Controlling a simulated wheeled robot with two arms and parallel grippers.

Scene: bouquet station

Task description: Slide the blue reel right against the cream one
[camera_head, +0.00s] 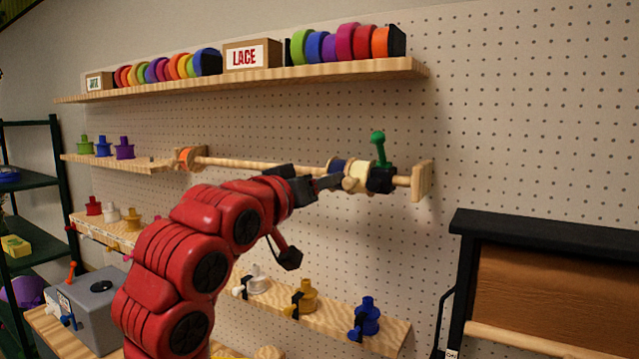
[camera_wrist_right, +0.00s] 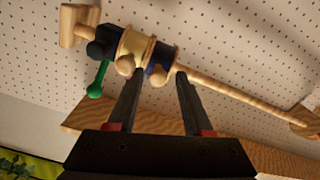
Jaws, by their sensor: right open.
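The blue reel (camera_head: 337,168) is on the wooden rod (camera_head: 260,163) just left of the cream reel (camera_head: 357,177). In the right wrist view, the blue reel (camera_wrist_right: 160,58) shows as a dark blue band beside the cream reel (camera_wrist_right: 136,45); I cannot tell whether they touch. A black clamp (camera_head: 381,180) with a green handle (camera_head: 378,145) sits right of the cream reel. My right gripper (camera_wrist_right: 160,74) is open, its fingertips just below the reels, one on each side of the blue reel. My left gripper is not in view.
The right bracket (camera_head: 421,181) is beyond the clamp. A shelf (camera_head: 270,79) of coloured rolls runs above the rod. A lower shelf (camera_head: 330,322) holds several spools.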

